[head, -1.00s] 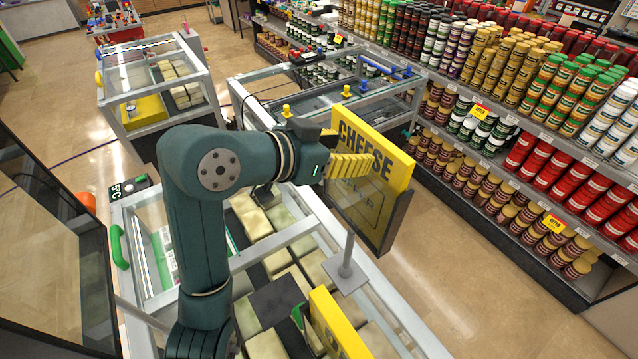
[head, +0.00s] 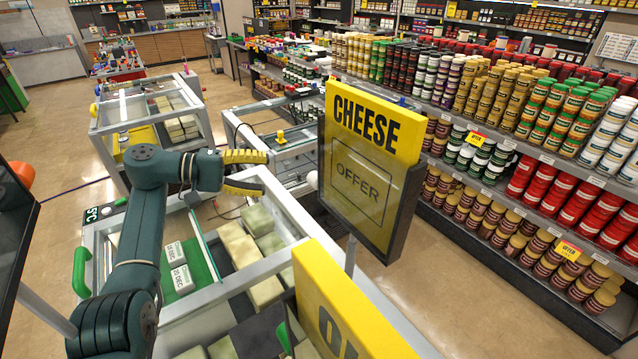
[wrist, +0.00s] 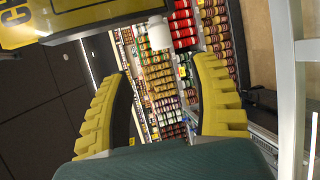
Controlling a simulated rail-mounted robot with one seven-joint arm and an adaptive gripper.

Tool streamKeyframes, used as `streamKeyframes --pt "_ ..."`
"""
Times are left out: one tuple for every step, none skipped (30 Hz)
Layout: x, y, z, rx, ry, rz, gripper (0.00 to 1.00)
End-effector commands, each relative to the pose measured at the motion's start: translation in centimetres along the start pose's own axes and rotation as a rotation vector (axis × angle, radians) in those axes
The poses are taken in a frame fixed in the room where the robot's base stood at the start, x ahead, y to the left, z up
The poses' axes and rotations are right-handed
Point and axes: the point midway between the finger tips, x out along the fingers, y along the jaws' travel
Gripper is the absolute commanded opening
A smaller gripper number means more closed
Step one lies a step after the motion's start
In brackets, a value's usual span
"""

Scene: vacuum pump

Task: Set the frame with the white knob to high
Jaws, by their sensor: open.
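The dark frame (head: 388,246) holds a yellow CHEESE / OFFER sign (head: 372,125) and stands on a thin grey pole (head: 350,256). The white knob (head: 312,180) sticks out at the frame's left edge. My gripper (head: 260,173) is open and empty, to the left of the knob and pointing at it across a gap. In the wrist view, the white knob (wrist: 159,34) shows beyond and between the spread yellow fingers (wrist: 163,75), near the top. Part of the frame and sign (wrist: 85,15) fills the upper left there.
A glass-topped cooler (head: 225,290) with cheese packs lies below my arm. A second yellow sign (head: 350,315) stands in the foreground. Stocked shelves (head: 540,170) line the right side. More coolers (head: 150,115) stand behind.

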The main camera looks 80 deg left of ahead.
Motion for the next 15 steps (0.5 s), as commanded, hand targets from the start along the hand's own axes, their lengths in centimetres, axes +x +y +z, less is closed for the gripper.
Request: streamKeyframes --pt "1.4 0.1 0.1 0.0 -0.005 -0.001 0.62" --pt "2.1 0.1 0.1 0.0 -0.005 -0.001 0.62" --pt "3.1 0.1 0.1 -0.001 -0.005 -0.002 0.62" --pt "3.9 0.1 0.1 0.0 -0.005 -0.002 0.62" --pt "4.6 0.1 0.1 0.0 -0.005 -0.003 0.62" --pt "5.5 0.1 0.1 0.0 -0.004 -0.003 0.62" --pt "6.3 0.1 0.1 0.0 -0.005 -0.003 0.62" --pt "7.0 0.1 0.1 0.0 -0.004 -0.003 0.62" --pt "8.0 0.1 0.2 0.0 -0.005 -0.003 0.62" --pt "8.6 0.1 0.1 0.0 -0.004 -0.002 0.62" --pt "9.3 0.1 0.1 0.001 -0.005 -0.003 0.62" --pt "10.0 0.1 0.1 0.001 -0.003 -0.002 0.62" --pt "10.6 0.1 0.1 0.001 -0.003 -0.002 0.62" --pt "11.0 0.1 0.1 0.001 -0.004 -0.002 0.62" --pt "11.5 0.1 0.1 0.001 -0.002 -0.002 0.62"
